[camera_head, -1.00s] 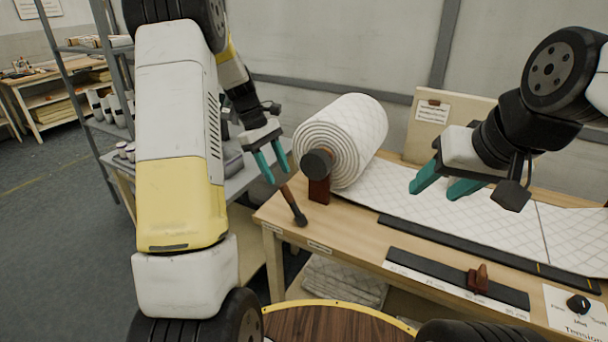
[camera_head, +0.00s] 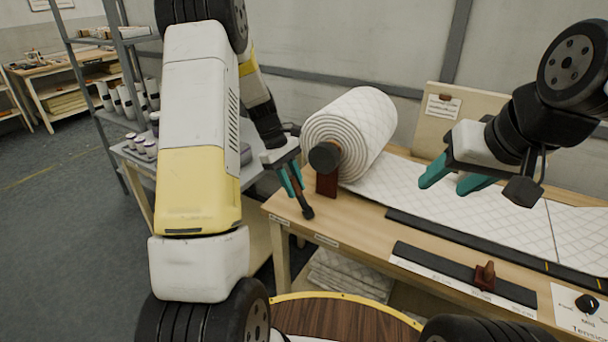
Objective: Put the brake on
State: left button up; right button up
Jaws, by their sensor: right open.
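The wadding roll (camera_head: 350,130), white and quilted, lies on a spindle with a dark round end cap (camera_head: 324,158) at the left end of the bench. A dark lever with a black knob (camera_head: 307,212) slants down in front of the spindle support, over the bench's left edge; I take it for the brake. My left gripper (camera_head: 292,184) has its teal fingers at the lever's upper part, seemingly one on each side. Whether they clamp it is too small to tell. My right gripper (camera_head: 450,180) is open and empty above the unrolled wadding (camera_head: 480,212).
The wooden bench (camera_head: 375,235) carries a black strip with a brown slider (camera_head: 485,275) and a tension dial (camera_head: 587,303) at the right. A sign board (camera_head: 437,115) stands behind. Grey shelving (camera_head: 128,125) with rolls and small pots stands at the left.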

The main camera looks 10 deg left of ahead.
pick_arm(q)
grip_shut()
dwell(1.1)
